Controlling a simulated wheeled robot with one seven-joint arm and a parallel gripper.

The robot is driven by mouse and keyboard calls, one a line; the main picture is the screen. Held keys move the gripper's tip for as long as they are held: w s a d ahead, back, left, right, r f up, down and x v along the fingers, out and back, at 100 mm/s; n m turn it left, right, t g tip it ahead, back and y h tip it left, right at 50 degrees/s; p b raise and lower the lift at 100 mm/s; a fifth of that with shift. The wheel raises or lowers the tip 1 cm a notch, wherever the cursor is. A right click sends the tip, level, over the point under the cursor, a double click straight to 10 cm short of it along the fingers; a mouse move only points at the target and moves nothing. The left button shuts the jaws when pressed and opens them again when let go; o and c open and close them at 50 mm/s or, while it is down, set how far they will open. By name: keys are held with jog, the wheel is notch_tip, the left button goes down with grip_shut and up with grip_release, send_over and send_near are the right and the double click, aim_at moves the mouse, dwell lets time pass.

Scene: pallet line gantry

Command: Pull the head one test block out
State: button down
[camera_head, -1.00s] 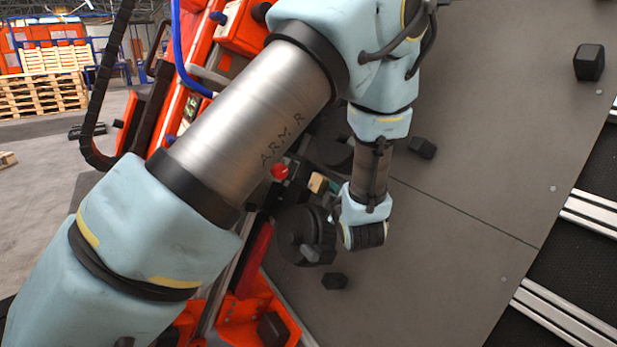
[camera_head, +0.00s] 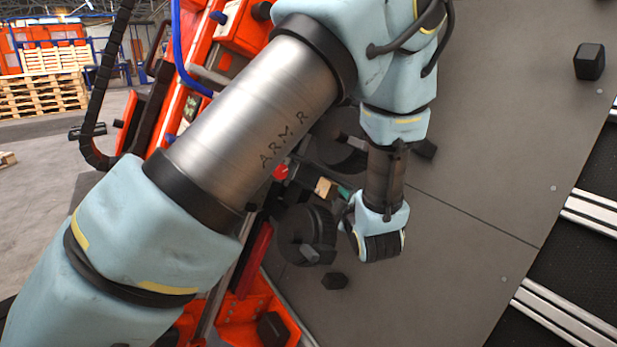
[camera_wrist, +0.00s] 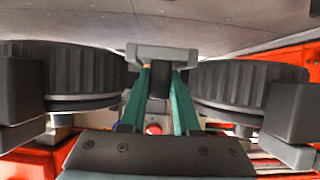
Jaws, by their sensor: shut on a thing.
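A small tan block (camera_head: 325,187), which I take to be the head one test block, shows in the head view at the tips of my gripper (camera_head: 340,191), between two black ribbed wheels. One teal finger shows there; my wrist partly hides the rest. In the wrist view both teal fingers of my gripper (camera_wrist: 161,72) converge on a piece at the top centre. A grey crosspiece (camera_wrist: 162,52) spans the fingertips and hides most of what they grip. Only a thin tan sliver shows beside the left fingertip.
The black ribbed wheels (camera_wrist: 85,72) and (camera_wrist: 245,85) flank my fingers closely. A red button (camera_wrist: 153,129) shows beyond them. The orange frame (camera_head: 240,310) stands at the left of the grey plate (camera_head: 480,130). A black knob (camera_head: 334,281) stands on the plate. Open plate lies right of my wrist.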

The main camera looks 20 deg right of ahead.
jog(key=shift+s+d, duration=0.25)
jog(key=shift+s, duration=1)
jog(key=c, duration=0.7)
grip_release()
jog(key=v, duration=0.8)
jog(key=shift+s+a+r, duration=0.1)
jog(key=shift+s+r, duration=0.05)
jog(key=shift+s, duration=0.25)
jog(key=shift+s+a+r+p, duration=0.25)
jog(key=shift+s+a+r, duration=0.4)
jog(key=shift+s+a, duration=0.45)
jog(key=shift+s+a+r+p, duration=0.25)
jog(key=shift+s+a+r, duration=0.5)
jog(key=shift+s, duration=0.55)
jog(key=shift+s+a+r+p, duration=0.25)
jog(key=shift+s+a+r, duration=0.25)
jog(key=shift+s+a, duration=0.65)
